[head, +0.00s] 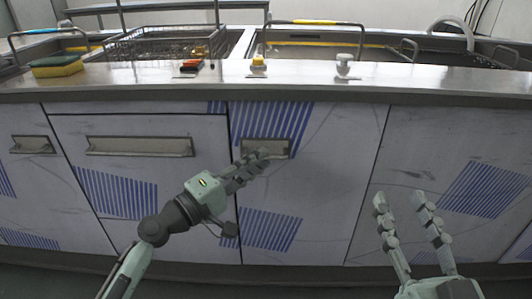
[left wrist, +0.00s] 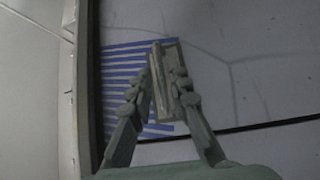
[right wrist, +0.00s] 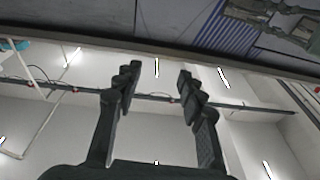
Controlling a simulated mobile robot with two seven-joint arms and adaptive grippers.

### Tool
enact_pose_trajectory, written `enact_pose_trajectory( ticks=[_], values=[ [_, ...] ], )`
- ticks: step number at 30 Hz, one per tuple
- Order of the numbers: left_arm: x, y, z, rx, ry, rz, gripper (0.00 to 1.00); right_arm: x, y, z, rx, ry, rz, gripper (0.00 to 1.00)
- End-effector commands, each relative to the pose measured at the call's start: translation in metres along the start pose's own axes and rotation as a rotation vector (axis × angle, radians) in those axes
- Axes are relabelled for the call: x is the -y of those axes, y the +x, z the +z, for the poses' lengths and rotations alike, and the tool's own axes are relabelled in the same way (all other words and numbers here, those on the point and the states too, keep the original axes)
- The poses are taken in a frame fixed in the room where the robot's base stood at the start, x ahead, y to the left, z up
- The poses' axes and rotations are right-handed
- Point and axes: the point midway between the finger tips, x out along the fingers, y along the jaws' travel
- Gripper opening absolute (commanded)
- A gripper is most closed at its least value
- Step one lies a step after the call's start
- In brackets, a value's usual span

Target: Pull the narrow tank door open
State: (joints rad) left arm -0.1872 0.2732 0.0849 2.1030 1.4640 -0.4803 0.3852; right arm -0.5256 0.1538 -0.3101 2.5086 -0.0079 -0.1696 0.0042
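The narrow tank door (head: 315,180) is a pale panel with blue striped patches in the middle of the head view. It looks flush with the cabinet front. Its metal handle (head: 280,149) is near the top left of the door. My left gripper (head: 258,158) is at this handle, covering its left part. In the left wrist view the handle (left wrist: 159,85) lies between the fingers, which are drawn inward against its two sides. My right gripper (head: 400,200) is open and empty in front of the panel to the right.
A wider door with a long handle (head: 140,146) is on the left. The counter (head: 300,78) above carries a yellow sponge (head: 57,66), a red switch (head: 191,66) and knobs. A wire basket (head: 165,45) and tanks lie behind. The space before the narrow door's right part is clear.

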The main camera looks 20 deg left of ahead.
Motion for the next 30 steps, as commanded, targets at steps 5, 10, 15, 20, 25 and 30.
enact_pose_trajectory(
  ticks=[5, 10, 15, 20, 25, 30],
  values=[
    [-0.001, 0.018, 0.0, 0.0, 0.001, 0.001, 0.18, -0.009, -0.001, 0.021, 0.103, -0.019, 0.016, 0.4],
    [0.001, 0.024, 0.0, 0.001, 0.001, -0.001, 0.18, -0.012, -0.002, 0.029, 0.139, -0.025, 0.021, 0.4],
    [0.001, 0.024, 0.001, 0.001, 0.001, -0.001, 0.18, -0.012, -0.003, 0.029, 0.141, -0.025, 0.022, 0.4],
    [0.001, 0.024, 0.001, 0.001, 0.001, -0.001, 0.04, -0.012, -0.002, 0.029, 0.14, -0.025, 0.022, 0.4],
    [0.001, 0.024, 0.0, 0.001, 0.002, -0.002, 0.0, -0.012, -0.002, 0.029, 0.139, -0.025, 0.021, 0.4],
    [0.001, 0.024, 0.0, 0.001, 0.002, -0.002, 0.0, -0.012, -0.002, 0.029, 0.139, -0.025, 0.021, 0.4]
  ],
)
